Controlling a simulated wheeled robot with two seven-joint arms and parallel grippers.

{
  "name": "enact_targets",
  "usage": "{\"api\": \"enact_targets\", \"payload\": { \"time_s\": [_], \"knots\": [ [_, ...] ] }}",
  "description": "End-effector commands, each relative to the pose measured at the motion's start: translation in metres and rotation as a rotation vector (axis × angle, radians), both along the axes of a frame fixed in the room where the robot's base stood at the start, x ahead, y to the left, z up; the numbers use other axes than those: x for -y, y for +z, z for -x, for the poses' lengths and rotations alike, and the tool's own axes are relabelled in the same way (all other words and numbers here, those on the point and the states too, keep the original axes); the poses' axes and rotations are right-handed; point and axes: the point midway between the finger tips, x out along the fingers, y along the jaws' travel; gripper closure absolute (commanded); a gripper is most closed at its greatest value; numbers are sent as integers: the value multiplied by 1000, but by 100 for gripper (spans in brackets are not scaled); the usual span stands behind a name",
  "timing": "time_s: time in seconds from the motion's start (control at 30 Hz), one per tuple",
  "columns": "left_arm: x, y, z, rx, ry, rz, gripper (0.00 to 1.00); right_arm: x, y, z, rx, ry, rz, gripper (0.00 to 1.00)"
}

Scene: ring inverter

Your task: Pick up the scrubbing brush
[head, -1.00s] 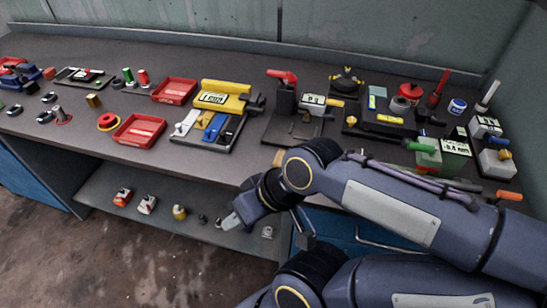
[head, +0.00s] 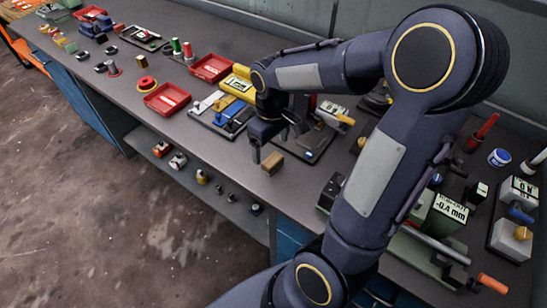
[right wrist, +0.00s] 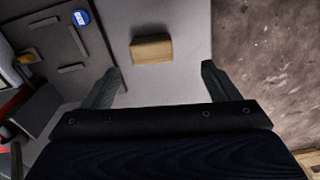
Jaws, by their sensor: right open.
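A small tan wooden block (head: 272,163), which looks like the scrubbing brush, lies near the front edge of the bench. My right gripper (head: 270,143) is just above and behind it in the head view, open and empty. In the right wrist view the block (right wrist: 151,50) lies ahead of and between the open fingers (right wrist: 160,68), apart from both. Its bristles cannot be made out. My left gripper is not in view.
A grey fixture plate (head: 312,153) lies close to the right of the block. Red trays (head: 167,99) and a plate with coloured blocks (head: 203,118) are to the left. The bench front edge is near, with a lower shelf (head: 235,196) beneath.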

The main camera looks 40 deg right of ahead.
Motion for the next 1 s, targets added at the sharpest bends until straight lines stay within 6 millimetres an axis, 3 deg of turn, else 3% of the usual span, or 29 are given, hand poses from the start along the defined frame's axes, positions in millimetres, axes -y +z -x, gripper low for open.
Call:
{"api": "enact_targets", "payload": {
  "time_s": [0.63,0.93,1.0],
  "knots": [
    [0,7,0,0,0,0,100,10,-77,-5,-27,19,21,18],
    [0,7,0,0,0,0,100,10,-83,-6,-22,19,22,18],
    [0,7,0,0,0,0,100,10,-83,-6,-22,19,22,25]
  ]
}}
